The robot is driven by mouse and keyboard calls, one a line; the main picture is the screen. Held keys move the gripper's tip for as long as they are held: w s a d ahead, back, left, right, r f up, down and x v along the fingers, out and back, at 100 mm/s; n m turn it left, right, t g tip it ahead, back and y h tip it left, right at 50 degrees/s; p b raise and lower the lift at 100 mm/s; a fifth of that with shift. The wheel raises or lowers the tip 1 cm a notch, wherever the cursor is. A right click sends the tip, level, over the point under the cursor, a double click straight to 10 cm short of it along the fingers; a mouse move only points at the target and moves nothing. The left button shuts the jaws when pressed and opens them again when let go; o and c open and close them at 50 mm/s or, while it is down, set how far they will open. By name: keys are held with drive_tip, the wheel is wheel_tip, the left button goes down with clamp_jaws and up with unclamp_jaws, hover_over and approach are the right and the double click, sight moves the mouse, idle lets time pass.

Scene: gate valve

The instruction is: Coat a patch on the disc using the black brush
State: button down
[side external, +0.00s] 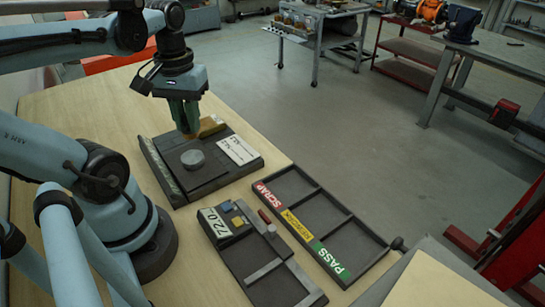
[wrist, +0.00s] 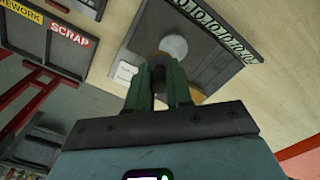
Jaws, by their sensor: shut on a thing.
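The disc (side external: 193,158) is a round grey piece lying on a dark plate (side external: 178,184). It also shows in the wrist view (wrist: 174,45), just beyond my fingertips. My gripper (side external: 188,132) points down just behind the disc in the side view. In the wrist view its green fingers (wrist: 158,88) are close together on a small dark thing, which looks like the black brush (wrist: 158,72). A brownish tip shows past the fingers, overlapping the near edge of the disc. I cannot tell whether it touches. Most of the brush is hidden by the fingers.
A tan block (side external: 211,126) lies on the plate's back edge, beside a white label card (side external: 238,150). A three-compartment tray (side external: 325,222) marked SCRAP, REWORK and PASS stands at right. Bare table lies left of the plate.

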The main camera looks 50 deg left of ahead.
drive_tip(key=shift+f, duration=2.65)
wheel_tip(320, 180, down, 3)
drive_tip(key=shift+a+r, duration=0.6)
drive_tip(key=shift+a+f, duration=0.2)
drive_tip(key=shift+a, duration=0.4)
drive_tip(key=shift+a+f, duration=0.15)
drive_tip(key=shift+a, duration=0.4)
drive_tip(key=shift+s+a, duration=0.1)
drive_tip(key=shift+a, duration=1.05)
drive_tip(key=shift+d, duration=2.85)
drive_tip(key=shift+r, duration=4)
drive_tip(key=shift+f, duration=0.15)
